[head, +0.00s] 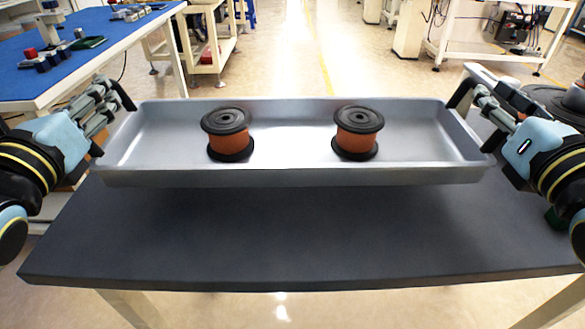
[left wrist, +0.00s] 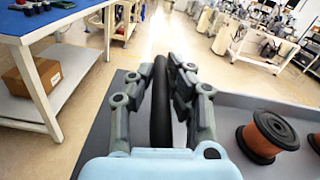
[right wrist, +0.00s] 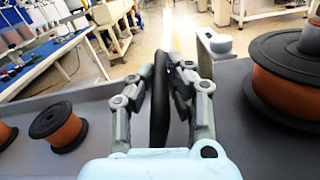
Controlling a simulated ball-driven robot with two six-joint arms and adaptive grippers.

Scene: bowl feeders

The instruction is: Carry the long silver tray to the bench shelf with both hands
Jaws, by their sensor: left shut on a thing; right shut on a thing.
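The long silver tray (head: 290,176) spans the middle of the head view, roughly level, above a dark tabletop with a soft shadow under it. Two orange spools with black flanges, a left one (head: 229,140) and a right one (head: 357,138), stand upright in it. My left gripper (head: 124,96) is shut on the dark handle at the tray's left end; the handle shows between its fingers in the left wrist view (left wrist: 161,105). My right gripper (head: 460,97) is shut on the handle at the right end, also seen in the right wrist view (right wrist: 159,105).
The dark table (head: 300,245) is bare in front of the tray. A larger orange spool (right wrist: 280,100) stands on the right, close to my right arm. A blue-topped bench (head: 95,38) with small parts is at the left; its lower shelf (left wrist: 80,68) holds a cardboard box (left wrist: 32,80).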

